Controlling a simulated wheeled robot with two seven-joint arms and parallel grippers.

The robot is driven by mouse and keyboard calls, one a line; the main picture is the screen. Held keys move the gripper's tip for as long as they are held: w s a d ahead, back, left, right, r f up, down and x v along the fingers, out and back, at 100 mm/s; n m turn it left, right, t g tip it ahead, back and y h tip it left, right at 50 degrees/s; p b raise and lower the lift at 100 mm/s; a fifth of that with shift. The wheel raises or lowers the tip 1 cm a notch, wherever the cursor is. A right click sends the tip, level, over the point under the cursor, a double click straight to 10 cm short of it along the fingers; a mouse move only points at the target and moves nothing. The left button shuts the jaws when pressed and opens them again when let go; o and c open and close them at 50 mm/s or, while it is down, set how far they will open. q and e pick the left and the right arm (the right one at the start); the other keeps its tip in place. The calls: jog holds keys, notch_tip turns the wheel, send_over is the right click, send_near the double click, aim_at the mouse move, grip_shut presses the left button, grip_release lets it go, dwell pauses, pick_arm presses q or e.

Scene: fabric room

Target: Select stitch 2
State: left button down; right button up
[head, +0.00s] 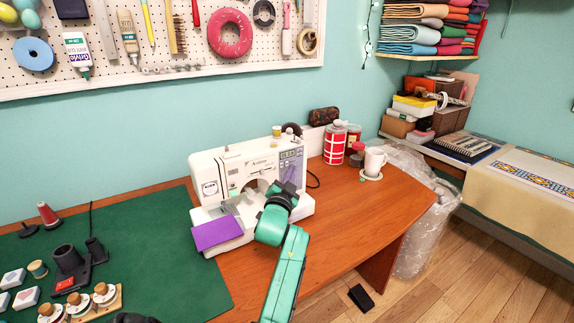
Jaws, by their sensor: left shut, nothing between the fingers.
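The white sewing machine (237,170) stands on the wooden table. Its upper right front has a lilac control panel (291,158) with a small display and buttons; the markings are too small to read. A purple cloth (216,232) lies at the left of the machine's bed.
A red-and-white tin (334,145) and a white mug (375,160) stand right of the machine. A green mat (150,240) lies on the left with spools and a black holder (70,262). The table's right front is clear.

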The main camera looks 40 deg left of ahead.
pick_arm(q)
jog(key=shift+a, duration=0.1)
dwell(0.3)
jog(key=shift+w+a, duration=0.15)
jog(key=shift+a, duration=0.15)
jog(key=shift+a, duration=0.25)
dwell(0.5)
jog(key=shift+d, duration=0.65)
jog(key=d, duration=0.1)
jog(key=s+d, duration=0.1)
jog(key=d, duration=0.3)
jog(key=shift+s, duration=0.35)
jog(key=shift+f, duration=0.15)
